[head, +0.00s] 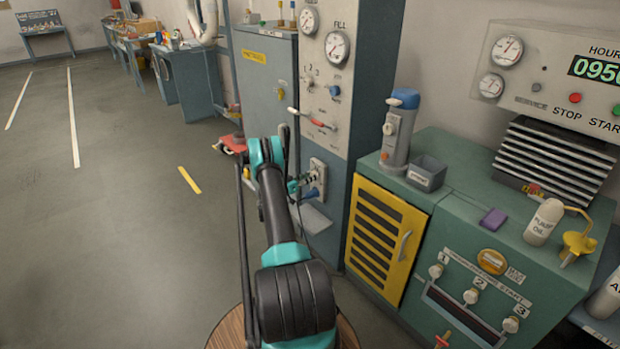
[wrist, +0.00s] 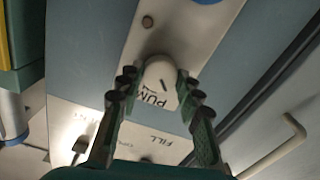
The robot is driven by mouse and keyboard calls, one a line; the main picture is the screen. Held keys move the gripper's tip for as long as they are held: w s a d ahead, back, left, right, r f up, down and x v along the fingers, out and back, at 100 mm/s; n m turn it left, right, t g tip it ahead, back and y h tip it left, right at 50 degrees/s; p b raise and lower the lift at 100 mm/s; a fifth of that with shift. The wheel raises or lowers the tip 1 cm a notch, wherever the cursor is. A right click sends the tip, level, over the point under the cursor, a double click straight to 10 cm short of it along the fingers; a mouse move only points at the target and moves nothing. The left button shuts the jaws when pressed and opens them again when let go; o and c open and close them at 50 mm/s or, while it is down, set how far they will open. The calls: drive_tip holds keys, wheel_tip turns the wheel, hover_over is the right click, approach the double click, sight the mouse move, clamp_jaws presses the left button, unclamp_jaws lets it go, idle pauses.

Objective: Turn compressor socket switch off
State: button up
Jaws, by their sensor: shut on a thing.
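The pale round switch knob (wrist: 160,72) with a dark mark is on a light panel plate in the wrist view, with lettering that starts "PUM" beside it. My gripper (wrist: 158,88) has one dark green finger on each side of the knob and is shut on it. In the head view, my gripper (head: 302,183) is at the light socket plate (head: 318,170) low on the fill panel. My arm and gripper hide part of this plate there, and I cannot read which way the knob points.
Gauges and a red lever (head: 318,123) are above the socket on the fill panel (head: 338,85). A blue plug (head: 311,194) is just below my gripper. The yellow louvred door (head: 384,240) and green compressor bench (head: 450,200) stand to the right. Open floor (head: 110,200) lies left.

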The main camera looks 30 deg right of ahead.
drive_tip(key=n, duration=0.4)
drive_tip(key=shift+s+n, duration=0.1)
drive_tip(key=shift+n, duration=2.2)
drive_tip(key=o, duration=1.2)
drive_tip(key=shift+c, duration=0.2)
drive_tip(key=shift+a, duration=0.55)
drive_tip(key=a, duration=1.1)
drive_tip(key=shift+s, duration=0.45)
